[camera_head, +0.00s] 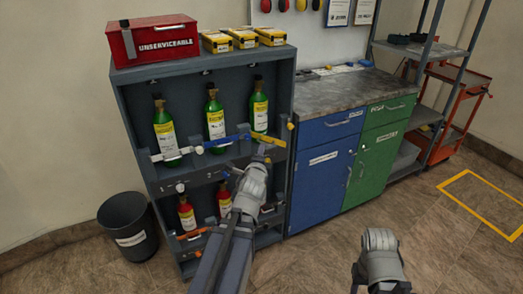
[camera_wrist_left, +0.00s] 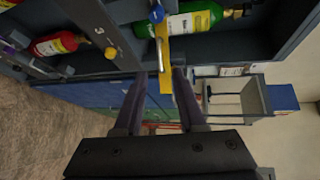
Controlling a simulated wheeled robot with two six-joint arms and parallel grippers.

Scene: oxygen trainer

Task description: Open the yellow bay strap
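The yellow bay strap (camera_head: 268,139) crosses in front of the rightmost green bottle (camera_head: 259,112) on the rack's upper shelf. It looks closed across the bay. My left gripper (camera_head: 262,153) is at the strap, just below it in the head view. In the left wrist view the yellow strap (camera_wrist_left: 165,55) reaches down between my two open fingers (camera_wrist_left: 162,76), with a gap visible beside it. A blue knob (camera_wrist_left: 156,14) shows near the strap's far part. My right gripper (camera_head: 374,272) is low at the right; its fingertips are not clear.
A white strap (camera_head: 171,154) and a blue strap (camera_head: 222,142) cross the other upper bays. Red bottles (camera_head: 186,214) stand on the lower shelf. A blue cabinet (camera_head: 322,178) stands close right of the rack. A black bin (camera_head: 128,228) stands left; floor in front is open.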

